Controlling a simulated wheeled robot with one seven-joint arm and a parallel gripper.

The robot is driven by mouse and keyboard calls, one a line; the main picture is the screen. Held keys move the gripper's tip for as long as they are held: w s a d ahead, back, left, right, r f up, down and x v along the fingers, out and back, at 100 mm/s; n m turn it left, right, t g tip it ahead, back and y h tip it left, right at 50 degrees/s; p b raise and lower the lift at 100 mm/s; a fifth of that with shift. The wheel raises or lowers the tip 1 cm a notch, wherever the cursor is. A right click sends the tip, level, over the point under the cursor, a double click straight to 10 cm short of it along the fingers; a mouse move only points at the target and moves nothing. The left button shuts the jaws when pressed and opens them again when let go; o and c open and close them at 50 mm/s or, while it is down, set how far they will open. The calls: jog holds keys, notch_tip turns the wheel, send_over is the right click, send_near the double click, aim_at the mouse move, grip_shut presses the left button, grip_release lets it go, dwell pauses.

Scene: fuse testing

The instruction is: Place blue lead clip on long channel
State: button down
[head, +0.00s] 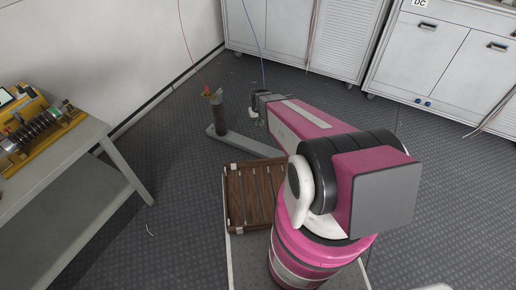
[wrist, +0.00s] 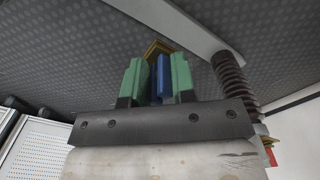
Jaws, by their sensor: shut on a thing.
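My gripper (head: 257,121) is shut on the blue lead clip (wrist: 163,80). In the wrist view the clip sits between the two green fingers (wrist: 156,82), with a brass-coloured tip beyond them. In the head view the clip is too small to make out, but a thin blue lead (head: 254,38) runs down to my gripper. A long grey channel (head: 246,147) lies low near the floor, and it also shows in the wrist view (wrist: 172,19), apart from the clip. My gripper hangs above and to the right of its far end in the head view.
A dark ribbed post (head: 220,117) stands on the channel's far end with a red clip (head: 213,93) and red lead at its top. A table (head: 62,165) with a yellow-based device is at left. White cabinets (head: 270,38) line the back.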

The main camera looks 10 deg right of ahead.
jog(key=s+a+f, duration=0.1)
jog(key=s+f, duration=0.1)
jog(key=f, duration=0.6)
jog(key=s+f, duration=0.3)
jog(key=f, duration=0.5)
send_over(265, 150)
notch_tip(265, 150, down, 7)
jog(key=shift+w+r, duration=0.1)
jog(key=shift+w, duration=0.05)
jog(key=shift+f, duration=1.95)
jog(key=shift+f, duration=0.2)
jog(key=c, duration=0.9)
grip_release()
jog(key=shift+c, duration=0.2)
jog(key=shift+r, duration=0.1)
